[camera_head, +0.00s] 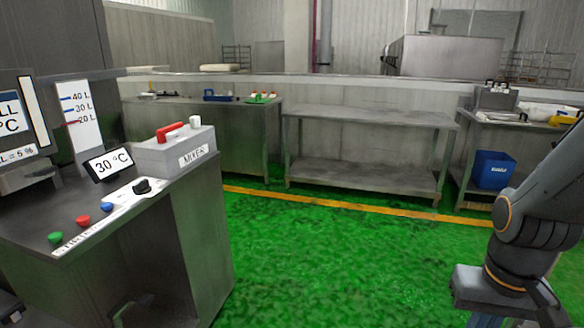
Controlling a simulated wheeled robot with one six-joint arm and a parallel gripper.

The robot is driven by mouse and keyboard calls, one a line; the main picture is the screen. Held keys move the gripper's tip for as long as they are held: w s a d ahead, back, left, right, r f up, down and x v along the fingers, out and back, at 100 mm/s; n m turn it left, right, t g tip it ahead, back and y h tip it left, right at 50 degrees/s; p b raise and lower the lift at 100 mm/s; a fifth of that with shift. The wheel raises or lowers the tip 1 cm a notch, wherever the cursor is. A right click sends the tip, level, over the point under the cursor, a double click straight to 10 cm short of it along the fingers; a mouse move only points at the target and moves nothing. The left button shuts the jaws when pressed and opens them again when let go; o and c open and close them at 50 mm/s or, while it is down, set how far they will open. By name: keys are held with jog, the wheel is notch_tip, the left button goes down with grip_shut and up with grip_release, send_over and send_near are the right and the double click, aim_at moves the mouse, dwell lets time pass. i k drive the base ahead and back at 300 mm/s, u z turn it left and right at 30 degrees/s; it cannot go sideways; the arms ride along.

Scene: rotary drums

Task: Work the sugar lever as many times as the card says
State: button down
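No lever marked sugar and no card with a count can be made out in the head view. A red lever (170,131) lies tilted on top of a grey box (176,154) labelled "MIXER", on the steel cabinet at the left. A white knob or cap (195,122) stands beside it. My arm (535,215) shows at the right edge, well apart from the cabinet. My gripper cannot be seen.
The cabinet (205,235) also carries a "30 °C" display (108,163), a black knob (142,186), and green, red and blue buttons. Steel tables (365,119) line the back, with a blue crate (493,170) at right. The green floor (330,260) between is clear.

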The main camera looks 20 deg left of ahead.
aim_at(46, 170)
jog(key=u, duration=0.5)
jog(key=i, duration=1.25)
jog(key=u, duration=1.8)
jog(key=i, duration=0.85)
jog(key=u, duration=0.7)
